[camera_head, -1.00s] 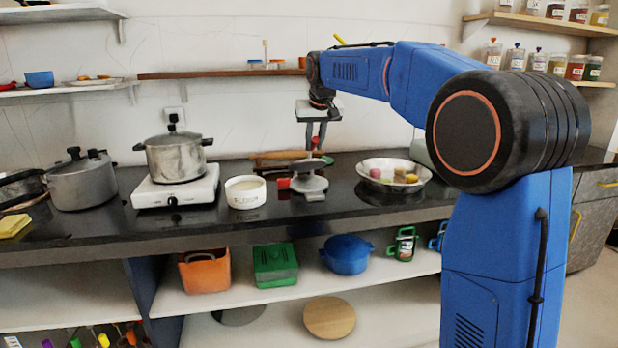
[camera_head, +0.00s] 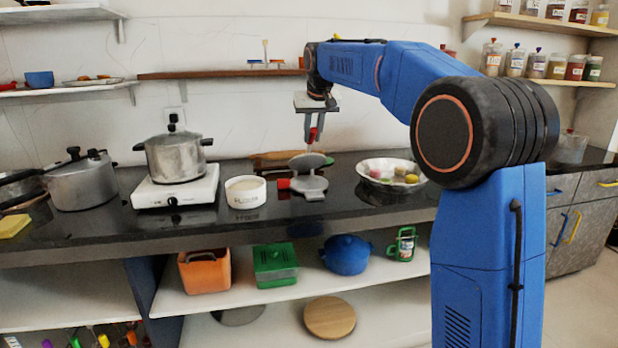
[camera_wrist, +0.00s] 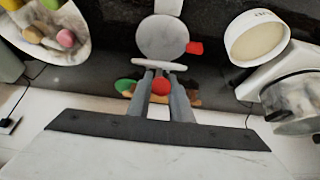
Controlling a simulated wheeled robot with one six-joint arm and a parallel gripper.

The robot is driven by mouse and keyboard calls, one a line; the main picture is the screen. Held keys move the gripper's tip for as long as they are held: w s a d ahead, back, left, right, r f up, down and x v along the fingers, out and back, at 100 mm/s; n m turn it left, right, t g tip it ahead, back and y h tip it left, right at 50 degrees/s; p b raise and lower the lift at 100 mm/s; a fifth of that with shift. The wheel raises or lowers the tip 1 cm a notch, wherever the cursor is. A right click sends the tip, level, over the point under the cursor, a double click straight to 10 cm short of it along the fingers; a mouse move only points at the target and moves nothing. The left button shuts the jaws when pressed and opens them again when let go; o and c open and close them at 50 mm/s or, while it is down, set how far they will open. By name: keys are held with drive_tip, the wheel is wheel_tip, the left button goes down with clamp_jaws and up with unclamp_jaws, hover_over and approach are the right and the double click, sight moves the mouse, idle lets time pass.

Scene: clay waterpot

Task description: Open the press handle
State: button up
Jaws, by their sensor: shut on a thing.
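The grey press (camera_head: 310,184) stands on the black counter. Its round upper plate (camera_head: 306,161) is raised and tilted above the base. The red-tipped press handle (camera_head: 313,134) sticks up between the fingers of my gripper (camera_head: 311,137), which is shut on it. In the wrist view, my gripper (camera_wrist: 159,78) points at the press, with the red handle end (camera_wrist: 160,86) between its fingers. The upper plate (camera_wrist: 158,66) shows nearly edge-on there, beyond it the round grey base plate (camera_wrist: 162,37). A small red part (camera_wrist: 195,48) sits beside the base plate. The fingers partly hide the handle.
A white bowl (camera_head: 245,192) stands just left of the press. A dish with colored balls (camera_head: 390,172) stands on the right. A pot (camera_head: 175,157) sits on a white stove (camera_head: 176,190). A wooden wall shelf (camera_head: 220,75) is behind my gripper.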

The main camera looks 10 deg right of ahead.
drive_tip(key=shift+w+r, duration=0.3)
drive_tip(key=shift+w, duration=0.1)
drive_tip(key=shift+w+r, duration=0.5)
drive_tip(key=shift+w, duration=0.3)
drive_tip(key=shift+w+r, duration=0.45)
drive_tip(key=shift+w, duration=0.3)
drive_tip(key=shift+w+r, duration=0.35)
drive_tip(key=shift+w, duration=0.5)
drive_tip(key=shift+w+r, duration=0.35)
drive_tip(key=shift+w, duration=0.45)
